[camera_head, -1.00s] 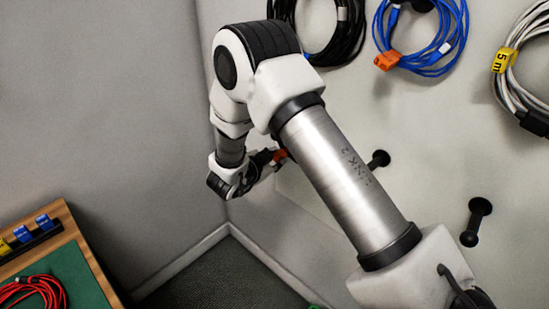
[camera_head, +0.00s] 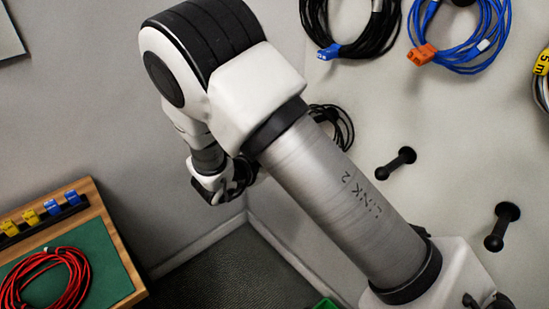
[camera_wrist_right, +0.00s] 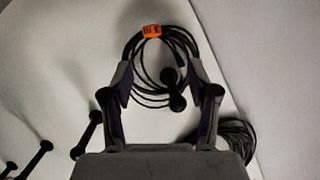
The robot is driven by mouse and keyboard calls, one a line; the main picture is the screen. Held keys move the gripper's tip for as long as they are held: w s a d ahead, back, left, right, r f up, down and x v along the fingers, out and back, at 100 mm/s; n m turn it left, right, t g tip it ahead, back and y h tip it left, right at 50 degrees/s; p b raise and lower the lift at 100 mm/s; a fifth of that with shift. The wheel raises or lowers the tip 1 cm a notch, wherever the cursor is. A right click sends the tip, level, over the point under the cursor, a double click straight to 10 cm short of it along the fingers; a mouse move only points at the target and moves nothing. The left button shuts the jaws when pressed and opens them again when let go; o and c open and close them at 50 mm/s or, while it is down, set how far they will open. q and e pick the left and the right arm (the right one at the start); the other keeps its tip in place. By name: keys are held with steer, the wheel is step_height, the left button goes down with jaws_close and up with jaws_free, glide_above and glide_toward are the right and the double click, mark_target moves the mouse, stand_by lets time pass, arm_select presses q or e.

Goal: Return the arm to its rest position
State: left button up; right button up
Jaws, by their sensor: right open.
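My right arm crosses the head view from the lower right. Its gripper (camera_head: 243,178) is partly hidden behind the wrist and is hard to make out there. In the right wrist view the gripper (camera_wrist_right: 160,78) has its fingers wide apart with nothing held. Beyond the fingertips, a coiled black cable (camera_wrist_right: 138,62) with an orange tag hangs at a black peg (camera_wrist_right: 174,88) on the pale wall. In the head view a black cable coil (camera_head: 343,125) shows partly behind my arm. My left gripper is not in view.
Black (camera_head: 352,45) and blue (camera_head: 462,62) cable coils hang high on the wall. Bare pegs (camera_head: 397,163) (camera_head: 501,227) stick out at the right. A table (camera_head: 122,262) with a red cable (camera_head: 72,280) stands lower left. Another black bundle (camera_wrist_right: 235,140) shows in the wrist view.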

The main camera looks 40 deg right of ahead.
steer(key=s+d+f+n+g+y+p, duration=0.1)
steer(key=s+f+n+y, duration=0.1)
steer(key=s+f+n, duration=0.6)
steer(key=s+d+f+n+y+p, duration=0.15)
steer(key=s+f, duration=0.45)
steer(key=f, duration=0.6)
steer(key=s+a+f+n+g+y, duration=0.1)
steer(key=s+a+f+n+y, duration=0.2)
steer(key=s+a+n+y, duration=0.2)
steer(key=s+a+f+n+g+y, duration=0.2)
steer(key=s+a+n+y, duration=0.3)
steer(key=s+a, duration=0.3)
steer(key=shift+f+n, duration=0.45)
steer(key=shift+f, duration=0.1)
steer(key=shift+a, duration=0.1)
